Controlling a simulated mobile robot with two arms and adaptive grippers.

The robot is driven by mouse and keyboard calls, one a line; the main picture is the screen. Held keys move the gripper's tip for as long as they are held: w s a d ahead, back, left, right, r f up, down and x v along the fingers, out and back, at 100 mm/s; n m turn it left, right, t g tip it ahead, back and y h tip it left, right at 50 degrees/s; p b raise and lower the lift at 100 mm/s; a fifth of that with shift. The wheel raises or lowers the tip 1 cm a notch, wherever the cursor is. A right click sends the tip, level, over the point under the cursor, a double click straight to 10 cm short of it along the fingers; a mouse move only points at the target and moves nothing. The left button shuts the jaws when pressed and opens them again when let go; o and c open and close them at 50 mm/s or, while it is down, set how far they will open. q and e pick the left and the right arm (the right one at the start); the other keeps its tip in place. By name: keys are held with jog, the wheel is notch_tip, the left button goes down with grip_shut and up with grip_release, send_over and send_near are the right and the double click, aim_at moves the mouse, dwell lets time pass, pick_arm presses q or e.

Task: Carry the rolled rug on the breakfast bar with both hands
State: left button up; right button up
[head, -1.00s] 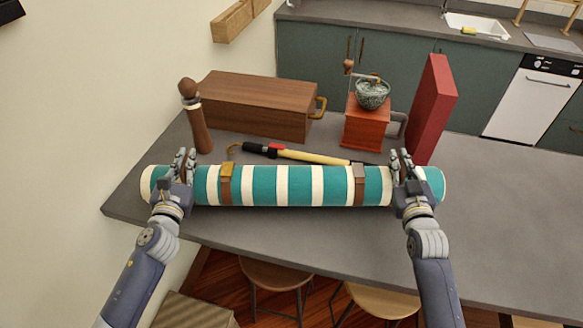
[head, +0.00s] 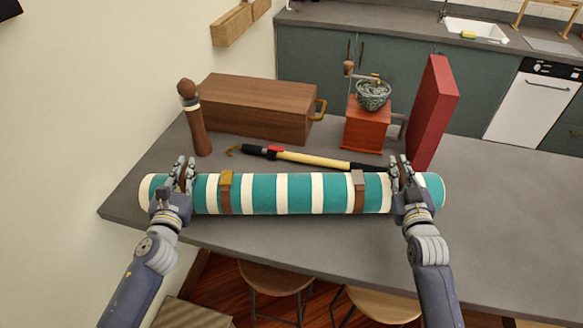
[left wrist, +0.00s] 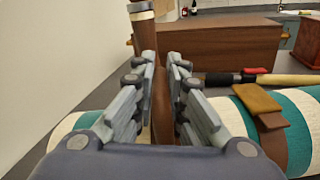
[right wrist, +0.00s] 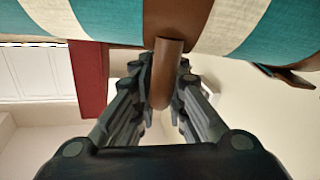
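The rolled rug (head: 290,193), striped teal and white with two brown straps, lies crosswise over the near part of the breakfast bar (head: 480,230). Whether it touches the bar I cannot tell. My left gripper (head: 184,172) is at its left end; the left wrist view shows its fingers closed around a brown handle (left wrist: 160,105). My right gripper (head: 400,170) is at the right end; the right wrist view shows its fingers closed on either side of another brown handle (right wrist: 165,75), with the rug above. The rug looks roughly level.
Behind the rug lie a yellow-handled stick with a hook (head: 310,158), a brown mill (head: 196,120), a wooden box (head: 255,108), a red grinder (head: 366,130) and an upright red box (head: 432,110). Stools (head: 275,278) stand below the front edge. The bar's right side is clear.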

aim_at(181, 182)
pick_arm(q)
jog(key=o, duration=0.3)
jog(key=s, duration=0.7)
jog(key=shift+d, duration=0.15)
pick_arm(e)
jog(key=shift+r, duration=0.4)
jog(key=shift+w, duration=0.1)
jog(key=o, duration=0.8)
jog(key=shift+d+f, duration=0.15)
jog(key=shift+d, duration=0.1)
jog(key=shift+s+a+f, duration=0.1)
jog(key=shift+s, duration=0.35)
pick_arm(q)
jog(key=shift+s+a, duration=0.1)
jog(key=shift+a, duration=0.1)
pick_arm(e)
jog(key=s, duration=0.7)
jog(key=shift+s+d, duration=0.15)
jog(key=shift+d, duration=0.05)
pick_arm(q)
jog(key=shift+a, duration=0.1)
